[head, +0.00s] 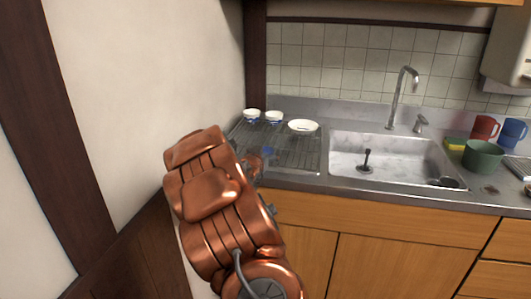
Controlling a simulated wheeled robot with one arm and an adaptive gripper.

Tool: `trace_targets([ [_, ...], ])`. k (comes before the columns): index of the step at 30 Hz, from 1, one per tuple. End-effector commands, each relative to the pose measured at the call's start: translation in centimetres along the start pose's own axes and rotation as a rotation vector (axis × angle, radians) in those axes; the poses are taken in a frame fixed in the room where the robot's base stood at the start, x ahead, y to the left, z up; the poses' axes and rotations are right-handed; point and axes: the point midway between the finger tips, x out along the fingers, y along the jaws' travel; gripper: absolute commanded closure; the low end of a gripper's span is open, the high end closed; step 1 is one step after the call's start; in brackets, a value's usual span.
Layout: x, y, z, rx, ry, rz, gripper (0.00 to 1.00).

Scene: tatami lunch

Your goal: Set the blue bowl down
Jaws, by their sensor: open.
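My gripper (262,164) is over the front of the metal draining rack at the left of the sink. It is small in view and partly hidden behind my copper arm, and its jaws are open. A small blue thing (268,153) shows right at the gripper. It may be the blue bowl, but most of its shape is hidden, and I cannot tell whether it touches the rack. Two small white bowls with blue lower sides, a left one (252,114) and a right one (274,118), stand upright at the back of the rack.
A wider white dish (303,126) is at the rack's back right. The rack (305,155) has free room in front of it. The sink (393,152) and tap (401,95) are to the right. A green pot (483,158), red mug (484,128) and blue mug (511,133) stand beyond.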

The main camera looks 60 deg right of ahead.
Motion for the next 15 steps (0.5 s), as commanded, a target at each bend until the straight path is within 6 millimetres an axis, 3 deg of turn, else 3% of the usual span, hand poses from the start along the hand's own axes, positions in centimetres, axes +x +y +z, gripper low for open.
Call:
trace_targets([
  [9, -0.1, 0.0, -0.4, 0.000, 0.000, 0.000, 0.15],
  [15, -2.3, -0.1, -0.3, -0.001, 0.000, -0.001, 0.15],
])
